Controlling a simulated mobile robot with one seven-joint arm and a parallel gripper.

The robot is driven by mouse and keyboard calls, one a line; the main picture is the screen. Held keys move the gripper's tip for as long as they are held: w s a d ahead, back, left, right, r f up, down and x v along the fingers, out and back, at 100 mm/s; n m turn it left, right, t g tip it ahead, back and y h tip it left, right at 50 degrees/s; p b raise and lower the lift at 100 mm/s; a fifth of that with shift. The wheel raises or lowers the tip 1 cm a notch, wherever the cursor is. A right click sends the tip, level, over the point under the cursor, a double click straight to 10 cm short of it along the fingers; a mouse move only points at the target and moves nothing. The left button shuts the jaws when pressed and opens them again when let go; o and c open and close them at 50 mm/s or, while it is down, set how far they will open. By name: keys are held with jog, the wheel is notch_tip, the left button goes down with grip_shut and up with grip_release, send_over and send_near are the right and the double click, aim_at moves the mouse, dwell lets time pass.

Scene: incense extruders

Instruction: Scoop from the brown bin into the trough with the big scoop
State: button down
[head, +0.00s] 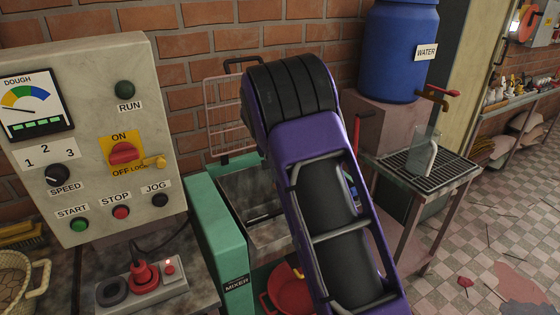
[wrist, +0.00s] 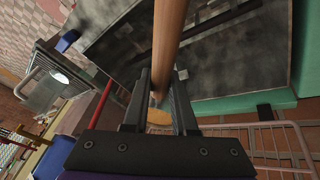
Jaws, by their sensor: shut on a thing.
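In the wrist view my gripper (wrist: 161,92) is shut on a round wooden handle (wrist: 170,35), which I take to be the big scoop's handle. The scoop's bowl is out of view, so I cannot tell what it holds. The handle shows against the stained grey metal trough (wrist: 115,48) of the green mixer. In the head view the trough (head: 262,190) is partly hidden behind my purple arm, and my gripper and the scoop are hidden too. I cannot make out the brown bin in either view.
The wire guard (head: 228,120) stands raised behind the trough; it also shows in the wrist view (wrist: 270,143). A control panel (head: 95,140) is at left. A red basin (head: 285,290) is low in front. A blue water barrel (head: 398,50) and grated stand (head: 425,168) are right.

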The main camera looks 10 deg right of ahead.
jog(key=f+m+t+y+b, duration=0.1)
jog(key=m+t+y+b, duration=0.1)
jog(key=y+b, duration=0.1)
jog(key=d+f+m+t+y+b, duration=0.1)
jog(key=f+t+y+b, duration=0.1)
jog(key=y, duration=0.4)
jog(key=f+m+t+y+b, duration=0.2)
jog(key=t+y+b, duration=0.1)
jog(key=y+b, duration=0.2)
jog(key=shift+w+d+f+m, duration=0.15)
jog(key=shift+w+m, duration=0.15)
jog(key=shift+w, duration=0.05)
dwell(0.6)
jog(key=shift+t+y, duration=0.3)
dwell(0.5)
